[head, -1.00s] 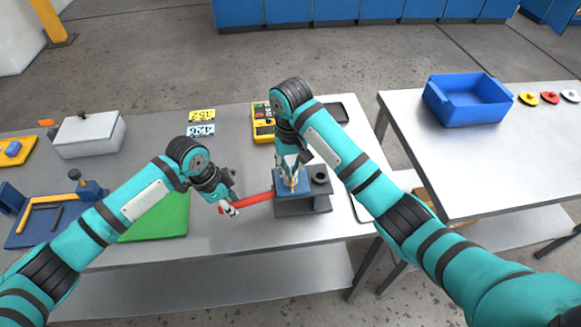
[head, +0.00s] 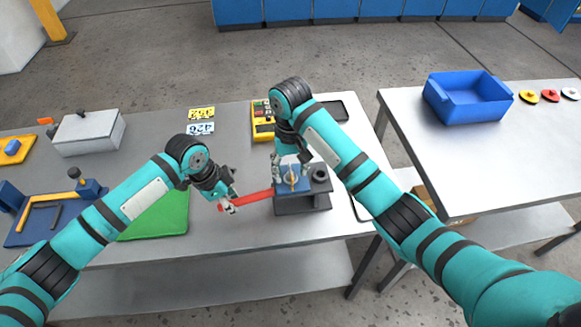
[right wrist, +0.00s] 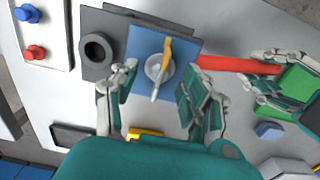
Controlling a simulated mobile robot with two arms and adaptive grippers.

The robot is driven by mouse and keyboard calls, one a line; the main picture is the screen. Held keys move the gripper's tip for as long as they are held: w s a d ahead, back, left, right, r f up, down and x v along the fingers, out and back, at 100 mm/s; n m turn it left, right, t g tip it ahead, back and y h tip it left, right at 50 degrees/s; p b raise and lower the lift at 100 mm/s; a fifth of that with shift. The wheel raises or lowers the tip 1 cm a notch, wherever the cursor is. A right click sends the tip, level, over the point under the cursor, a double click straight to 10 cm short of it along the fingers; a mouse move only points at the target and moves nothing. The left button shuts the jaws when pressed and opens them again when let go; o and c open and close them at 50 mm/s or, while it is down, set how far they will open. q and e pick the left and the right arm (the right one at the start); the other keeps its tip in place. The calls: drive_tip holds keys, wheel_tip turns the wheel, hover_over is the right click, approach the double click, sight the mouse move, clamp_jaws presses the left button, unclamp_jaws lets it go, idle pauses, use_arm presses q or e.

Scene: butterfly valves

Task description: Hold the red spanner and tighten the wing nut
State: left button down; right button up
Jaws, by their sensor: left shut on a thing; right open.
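The wing nut (head: 291,178) sits on a blue block (head: 283,187) on a dark grey stand. In the right wrist view, the wing nut (right wrist: 158,68) has one orange wing and one silver wing on a round pale base. My right gripper (head: 291,166) is above it with its fingers spread, one on each side; these fingers (right wrist: 160,95) also show apart in the right wrist view. My left gripper (head: 229,205) is shut on the free end of the red spanner (head: 254,199). The spanner's other end meets the stand's left side; its jaw is hidden.
A yellow device (head: 263,122) lies behind the stand. A green mat (head: 165,218) lies under my left arm. A white box (head: 90,135) and blue vice-like tool are further left. A blue bin (head: 468,98) stands on the right table, with colored valve discs beside it.

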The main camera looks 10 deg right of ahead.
use_arm(q)
drive_tip(key=shift+d, duration=0.1)
use_arm(e)
drive_tip(key=shift+r, duration=0.15)
wheel_tip(320, 180, up, 12)
drive_tip(key=shift+f, duration=0.2)
drive_tip(key=shift+w, duration=0.1)
use_arm(q)
drive_tip(key=c, duration=1.2)
unclamp_jaws()
wheel_tip(320, 180, up, 7)
drive_tip(key=p, duration=0.7)
drive_tip(key=shift+s, duration=0.1)
use_arm(e)
wheel_tip(320, 180, up, 8)
drive_tip(key=f, duration=0.1)
hover_over(290, 171)
drive_tip(key=shift+r, duration=0.25)
drive_tip(key=shift+f, duration=0.15)
